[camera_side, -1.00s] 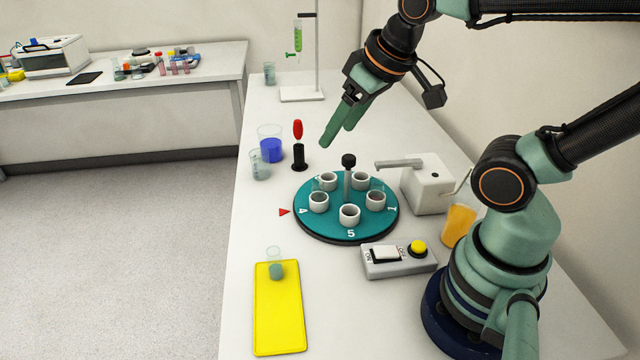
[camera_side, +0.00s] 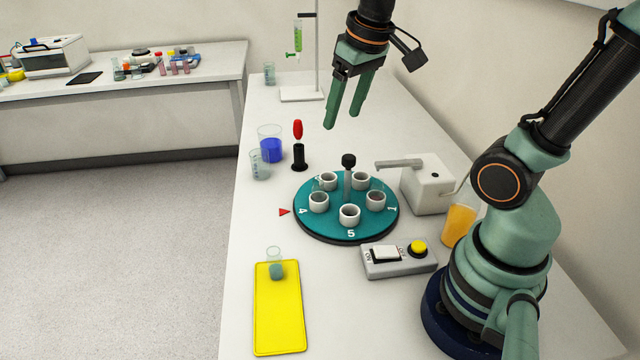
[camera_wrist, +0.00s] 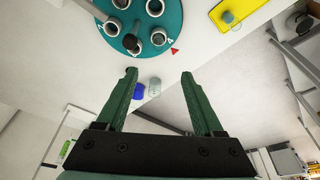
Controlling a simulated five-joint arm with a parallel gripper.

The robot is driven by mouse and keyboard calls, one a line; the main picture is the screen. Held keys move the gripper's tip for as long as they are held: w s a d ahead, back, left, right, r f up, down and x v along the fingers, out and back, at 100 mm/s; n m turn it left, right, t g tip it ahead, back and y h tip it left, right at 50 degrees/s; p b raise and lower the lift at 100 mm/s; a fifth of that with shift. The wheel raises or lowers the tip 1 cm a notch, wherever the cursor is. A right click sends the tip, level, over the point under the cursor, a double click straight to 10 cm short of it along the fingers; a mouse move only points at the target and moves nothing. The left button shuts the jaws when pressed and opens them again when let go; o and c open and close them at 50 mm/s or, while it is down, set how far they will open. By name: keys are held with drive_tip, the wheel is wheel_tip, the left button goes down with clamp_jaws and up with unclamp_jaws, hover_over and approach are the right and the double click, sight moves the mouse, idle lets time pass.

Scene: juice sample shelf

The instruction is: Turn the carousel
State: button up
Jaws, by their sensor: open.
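The carousel is a round teal disc (camera_side: 322,227) on the bench, with several white cup holders around its rim. Numbers 4, 5 and 1 are readable on it. In the wrist view the open fingers (camera_wrist: 159,75) show below the carousel (camera_wrist: 172,16), which is cut off by the top edge.
A red-handled tool in a black stand (camera_side: 299,155) and a beaker with blue liquid (camera_side: 270,150) stand behind left. A white device with an arm (camera_side: 427,186) is at right, a switch box (camera_side: 398,262) in front. A yellow tray (camera_side: 279,320) lies front left.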

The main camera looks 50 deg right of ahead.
sight(349, 157)
drive_tip(key=w+d+f+m+g, duration=0.2)
drive_tip(key=w+d+g, duration=0.1)
drive_tip(key=d, duration=0.4)
wheel_tip(349, 157, down, 12)
drive_tip(key=shift+r, duration=0.2)
clamp_jaws()
idle(1.5)
